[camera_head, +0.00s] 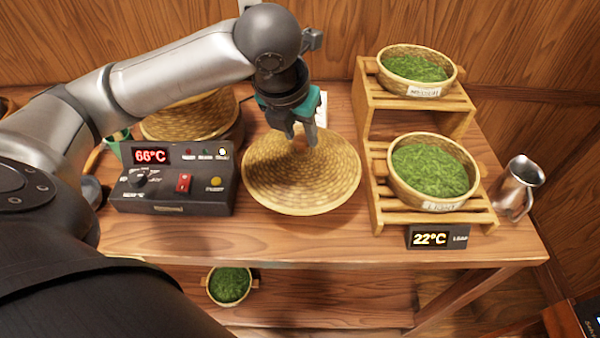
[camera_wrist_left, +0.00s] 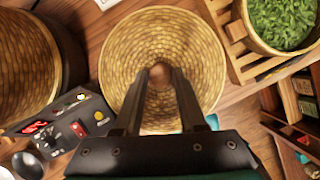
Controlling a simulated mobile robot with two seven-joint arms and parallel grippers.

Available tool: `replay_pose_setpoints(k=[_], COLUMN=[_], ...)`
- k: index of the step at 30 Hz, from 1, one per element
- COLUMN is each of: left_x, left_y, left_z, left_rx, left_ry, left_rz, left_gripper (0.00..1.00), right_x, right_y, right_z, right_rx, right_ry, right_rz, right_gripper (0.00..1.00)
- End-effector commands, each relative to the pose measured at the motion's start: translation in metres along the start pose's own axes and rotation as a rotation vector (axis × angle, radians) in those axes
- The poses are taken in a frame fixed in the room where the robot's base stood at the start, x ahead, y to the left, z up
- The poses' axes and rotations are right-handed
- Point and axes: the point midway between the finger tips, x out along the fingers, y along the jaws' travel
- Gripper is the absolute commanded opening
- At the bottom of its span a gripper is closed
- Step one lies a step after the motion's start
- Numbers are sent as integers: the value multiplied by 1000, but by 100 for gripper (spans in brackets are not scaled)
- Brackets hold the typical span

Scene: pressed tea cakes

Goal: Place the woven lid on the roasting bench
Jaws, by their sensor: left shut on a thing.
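The woven lid (camera_head: 300,180) is a round, shallow straw cone with a small knob at its centre. It is at the middle of the roasting bench (camera_head: 300,238), between the control box and the slatted stand. My left gripper (camera_head: 308,140) is above it, pointing down, shut on the lid's knob. In the left wrist view the fingers (camera_wrist_left: 158,85) close around the knob of the lid (camera_wrist_left: 130,45). I cannot tell whether the lid's rim touches the bench. My right gripper is not in view.
A control box (camera_head: 175,180) reading 66°C stands left, before a round woven-topped vessel (camera_head: 190,115). A slatted stand (camera_head: 365,100) on the right holds two baskets (camera_head: 432,170) of green leaves. A metal jug (camera_head: 517,187) stands far right. Another leaf basket (camera_head: 229,286) is on the lower shelf.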

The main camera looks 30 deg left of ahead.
Motion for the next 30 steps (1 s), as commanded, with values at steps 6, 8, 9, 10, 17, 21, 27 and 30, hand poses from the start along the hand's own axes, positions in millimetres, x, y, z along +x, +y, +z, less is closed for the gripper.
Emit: replay_pose_setpoints(k=[6,8,9,10,17,21,27,30], left_x=[36,38,40,41,72,79,78,77], left_y=[0,0,0,0,0,0,0,0], left_z=[-14,-15,-16,-17,-30,-32,-32,-32], left_rx=[-1,-1,-1,-1,-1,-1,-1,-1], left_ry=[0,-1,-1,-1,1,-1,0,0], left_rz=[0,0,0,0,-1,0,0,0], left_gripper=[0,0,0,0,0,0,47,58], right_x=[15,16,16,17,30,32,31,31], right_y=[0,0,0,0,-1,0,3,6], right_z=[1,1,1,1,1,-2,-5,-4], right_rx=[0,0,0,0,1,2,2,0], right_ry=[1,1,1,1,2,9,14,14], right_rz=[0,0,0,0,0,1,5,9], right_gripper=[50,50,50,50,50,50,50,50])
